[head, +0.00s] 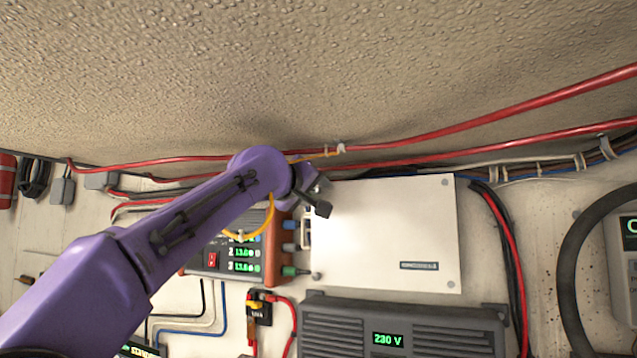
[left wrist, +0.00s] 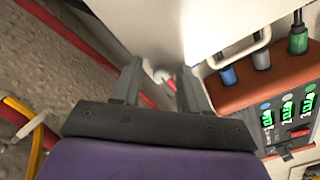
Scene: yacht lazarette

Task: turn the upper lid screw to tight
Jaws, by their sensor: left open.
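The white box (head: 385,235) with a flat lid is on the wall in the middle of the head view. Small screws show at its upper right corner (head: 446,182) and lower right corner (head: 451,284). Its upper left corner is behind my left gripper (head: 319,195), so I cannot see an upper screw there. In the left wrist view my left gripper (left wrist: 160,85) is open, its two fingers apart with nothing held. The box edge (left wrist: 160,25) lies beyond the fingertips. A small pale round part (left wrist: 162,75) shows between them; I cannot tell whether it is a screw or a clip. My right gripper is not in view.
An orange charger (head: 275,262) with green readouts is left of the box, partly behind my left arm. A grey 230 V unit (head: 400,325) is below. Red cables (head: 420,140) run above the box. A yellow cable (head: 262,225) loops near my wrist.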

